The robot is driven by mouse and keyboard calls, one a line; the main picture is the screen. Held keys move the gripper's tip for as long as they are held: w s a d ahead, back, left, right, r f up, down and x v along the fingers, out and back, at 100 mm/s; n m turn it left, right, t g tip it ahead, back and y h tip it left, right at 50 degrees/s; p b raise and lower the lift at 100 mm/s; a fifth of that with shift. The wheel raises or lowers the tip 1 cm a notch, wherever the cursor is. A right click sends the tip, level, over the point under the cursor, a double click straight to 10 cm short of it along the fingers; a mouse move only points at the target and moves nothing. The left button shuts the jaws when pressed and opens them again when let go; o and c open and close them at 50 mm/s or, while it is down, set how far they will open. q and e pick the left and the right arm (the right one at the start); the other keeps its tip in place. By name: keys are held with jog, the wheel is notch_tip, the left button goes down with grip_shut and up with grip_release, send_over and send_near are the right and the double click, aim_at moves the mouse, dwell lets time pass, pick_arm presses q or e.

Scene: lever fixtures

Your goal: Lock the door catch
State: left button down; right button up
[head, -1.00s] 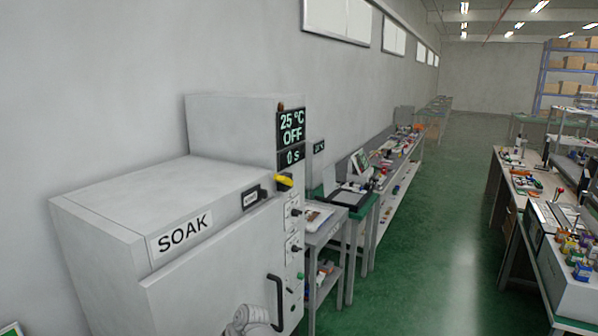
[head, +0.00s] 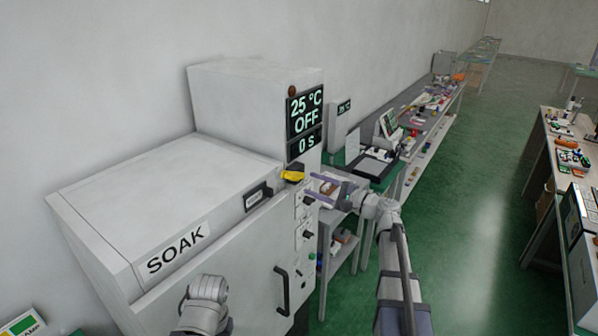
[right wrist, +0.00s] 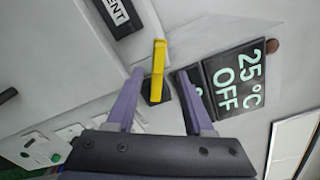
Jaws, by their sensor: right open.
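The door catch is a yellow lever (head: 292,175) on a dark mount at the upper right corner of the SOAK oven's door (head: 225,262). In the right wrist view the yellow lever (right wrist: 158,70) stands ahead of the fingertips, between their lines, and appears apart from both. My right gripper (head: 316,187) is open, its purple fingers pointing left at the lever from just right of it. It also shows in the right wrist view (right wrist: 158,82), with nothing between the fingers. Part of my left arm shows at the bottom of the head view, but its gripper is not visible.
The oven's display (head: 305,120) reads 25 °C, OFF and 0 s, just above the lever. A black door handle (head: 282,290) and a column of knobs (head: 308,235) lie below. A small side table (head: 345,225) stands right of the oven. Green floor (head: 470,200) is open farther right.

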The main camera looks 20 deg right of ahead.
aim_at(297, 179)
jog(key=shift+x, duration=3.95)
jog(key=shift+s+a, duration=0.1)
grip_shut()
